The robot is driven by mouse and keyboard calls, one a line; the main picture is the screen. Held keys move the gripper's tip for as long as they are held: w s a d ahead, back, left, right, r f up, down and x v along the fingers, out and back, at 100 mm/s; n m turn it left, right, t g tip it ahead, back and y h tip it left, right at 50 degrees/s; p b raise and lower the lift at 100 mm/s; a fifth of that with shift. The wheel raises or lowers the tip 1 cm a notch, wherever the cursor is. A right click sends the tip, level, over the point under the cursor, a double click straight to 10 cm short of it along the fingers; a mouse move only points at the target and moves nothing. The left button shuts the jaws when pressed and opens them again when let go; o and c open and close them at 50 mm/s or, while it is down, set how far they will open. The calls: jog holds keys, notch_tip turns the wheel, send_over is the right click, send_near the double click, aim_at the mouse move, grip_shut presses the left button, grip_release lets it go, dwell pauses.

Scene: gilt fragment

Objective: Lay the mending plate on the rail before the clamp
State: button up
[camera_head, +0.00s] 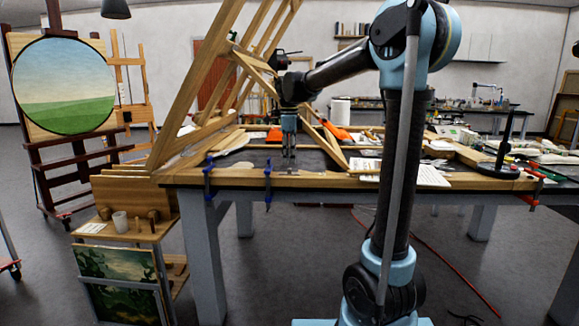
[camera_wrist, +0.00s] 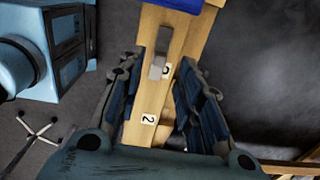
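The mending plate, a small grey metal strip (camera_wrist: 160,52), lies lengthwise on the pale wooden rail (camera_wrist: 140,135) in the wrist view. It partly covers a white number label; a label with a 2 (camera_wrist: 148,118) lies nearer my gripper. A blue part, apparently the clamp (camera_wrist: 182,3), crosses the rail at the top edge, beyond the plate. My gripper (camera_wrist: 158,62) is open, one finger on each side of the rail, with clear gaps to the plate. In the head view my gripper (camera_head: 289,155) points down over the worktable; I cannot make out the plate there surely.
Two blue clamps (camera_head: 208,178) (camera_head: 268,182) grip the table's front edge (camera_head: 340,182). A tilted wooden frame (camera_head: 190,90) rises at the left. Papers (camera_head: 425,175) and a black stand (camera_head: 500,150) are at the right. A dark surface (camera_wrist: 270,80) lies right of the rail.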

notch_tip(320, 180, up, 8)
jog(key=s+d+f+n, duration=0.5)
jog(key=s+d, duration=0.3)
jog(key=d, duration=0.1)
jog(key=s+d+f+n, duration=0.4)
jog(key=s+f, duration=0.4)
jog(key=s+d+f+n+t, duration=0.1)
jog(key=s+d+f+n, duration=0.3)
jog(key=s+f, duration=0.4)
jog(key=s+d+f+n+t, duration=0.1)
jog(key=s+d+f+n, duration=0.3)
jog(key=s+f, duration=0.3)
jog(key=shift+s+d+f+n, duration=0.35)
jog(key=shift+s+f+n, duration=0.05)
jog(key=shift+f+n, duration=0.4)
jog(key=shift+w+f, duration=0.15)
jog(key=shift+w, duration=0.3)
